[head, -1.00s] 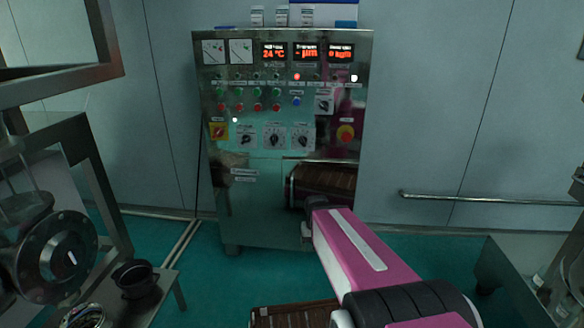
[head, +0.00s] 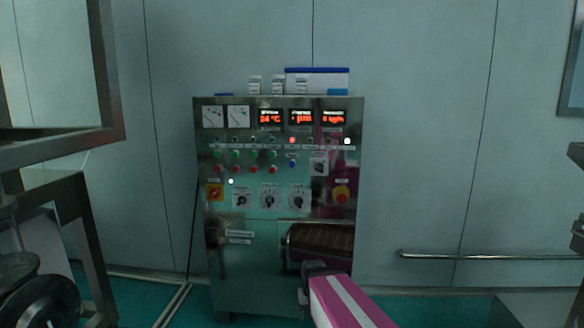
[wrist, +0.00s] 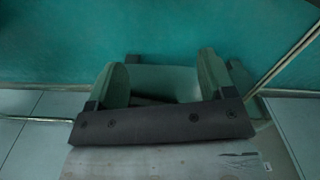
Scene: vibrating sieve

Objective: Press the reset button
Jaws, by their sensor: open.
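The control cabinet (head: 258,275) stands against the wall in the head view. Its panel carries rows of green and red buttons and one blue button (head: 292,165), below the lit red lamp. The labels are too small to read, so I cannot confirm which button is the reset. A red mushroom-head button (head: 341,194) on yellow sits at the panel's right. My gripper shows in the wrist view (wrist: 165,80) with its two fingers apart and nothing visible between them. In the head view my arm's end is low, below the panel and apart from the buttons.
Three lit red displays (head: 300,117) and two dial gauges (head: 225,116) top the panel. A blue-lidded box (head: 318,82) and small bottles stand on the cabinet. Metal frame equipment (head: 85,235) is at the left. A rail (head: 480,255) runs along the right wall.

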